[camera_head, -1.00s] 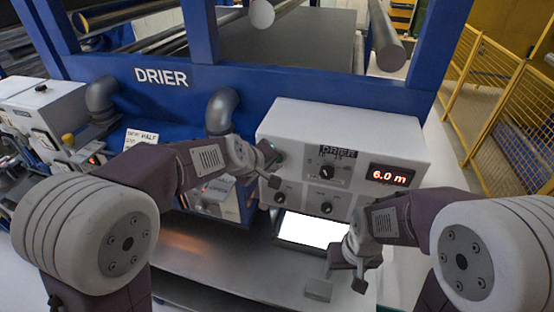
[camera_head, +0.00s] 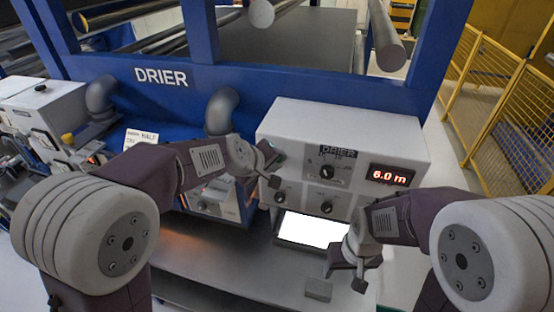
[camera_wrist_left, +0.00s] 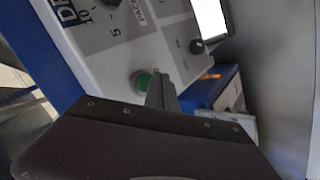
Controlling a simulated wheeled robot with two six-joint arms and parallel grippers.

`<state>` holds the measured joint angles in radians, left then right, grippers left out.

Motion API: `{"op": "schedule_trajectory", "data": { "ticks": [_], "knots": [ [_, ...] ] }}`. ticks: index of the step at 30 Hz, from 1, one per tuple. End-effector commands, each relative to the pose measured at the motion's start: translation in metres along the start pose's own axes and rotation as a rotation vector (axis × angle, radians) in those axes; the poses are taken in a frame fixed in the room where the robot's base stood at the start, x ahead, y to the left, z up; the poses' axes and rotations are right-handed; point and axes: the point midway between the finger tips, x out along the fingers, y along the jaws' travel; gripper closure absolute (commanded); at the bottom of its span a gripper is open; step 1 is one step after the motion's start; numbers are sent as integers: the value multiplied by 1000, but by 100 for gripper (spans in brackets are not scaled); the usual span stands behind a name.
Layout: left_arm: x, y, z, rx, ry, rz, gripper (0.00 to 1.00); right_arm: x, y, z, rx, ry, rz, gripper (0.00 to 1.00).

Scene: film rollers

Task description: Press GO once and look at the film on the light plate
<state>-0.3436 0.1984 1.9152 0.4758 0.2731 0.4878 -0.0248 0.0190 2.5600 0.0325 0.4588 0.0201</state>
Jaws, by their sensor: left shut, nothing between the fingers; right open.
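The green button (camera_wrist_left: 143,82) sits on the drier's control box (camera_head: 400,145) and shows beside my left fingertips in the left wrist view; its label is not readable. My left gripper (camera_head: 271,166) is shut and empty, close to the box's left edge; I cannot tell whether it touches the button. The light plate (camera_head: 312,230) glows white below the box, and I make out no film detail on it. It also shows in the left wrist view (camera_wrist_left: 209,18). My right gripper (camera_head: 346,272) is open and empty, just in front of the plate.
The red display (camera_head: 389,176) reads 6.0 m. Knobs, including the upper knob (camera_head: 327,171), stick out of the box. A small grey block (camera_head: 318,289) lies on the metal table (camera_head: 235,268) near my right gripper. A printed card (camera_head: 140,137) stands at the left.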

Motion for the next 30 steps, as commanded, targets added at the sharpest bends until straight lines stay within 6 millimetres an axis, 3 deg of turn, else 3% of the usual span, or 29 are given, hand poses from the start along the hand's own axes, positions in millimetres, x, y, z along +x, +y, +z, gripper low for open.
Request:
{"op": "schedule_trajectory", "data": {
  "ticks": [30],
  "knots": [
    [6,4,-4,0,0,0,100,-3,0,0,0,0,0,41]
  ]
}}
